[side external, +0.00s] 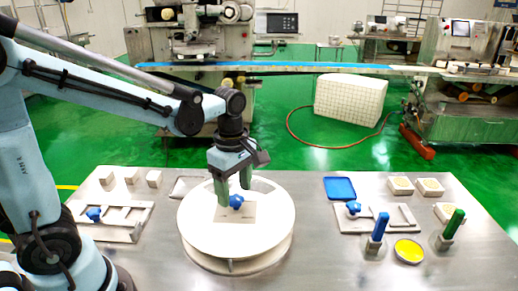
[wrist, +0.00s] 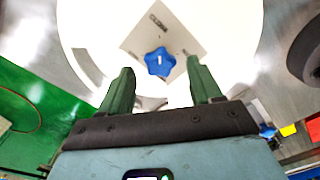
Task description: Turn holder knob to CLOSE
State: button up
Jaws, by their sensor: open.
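A blue star-shaped knob (side external: 237,201) sits on a square plate (side external: 222,214) on top of a white round disc (side external: 190,228). In the wrist view the knob (wrist: 159,62) has a pale mark on its top, and the plate (wrist: 137,42) carries a small dark label near its far corner, too small to read surely. My gripper (side external: 235,190) points down over the disc with its green fingers apart. In the wrist view my gripper (wrist: 160,67) has one finger on each side of the knob, with gaps between; I cannot tell the exact height.
Plates with blue knobs stand left (side external: 94,214) and right (side external: 353,208) of the disc. At right are a blue tray (side external: 340,187), a blue-handled tool (side external: 380,226), a green-handled tool (side external: 454,223) and a yellow dish (side external: 409,251). Small white blocks (side external: 130,178) stand at back left.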

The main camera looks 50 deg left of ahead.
notch_tip(320, 180, up, 11)
jog(key=shift+f, duration=0.15)
dwell(0.4)
jog(key=s+f+m+t, duration=0.4)
jog(key=f+m+t, duration=0.2)
jog(key=m, duration=1.3)
jog(key=shift+s+a+f+m+t, duration=0.15)
jog(key=shift+a+f+m+t, duration=0.15)
jog(key=shift+m+t, duration=0.15)
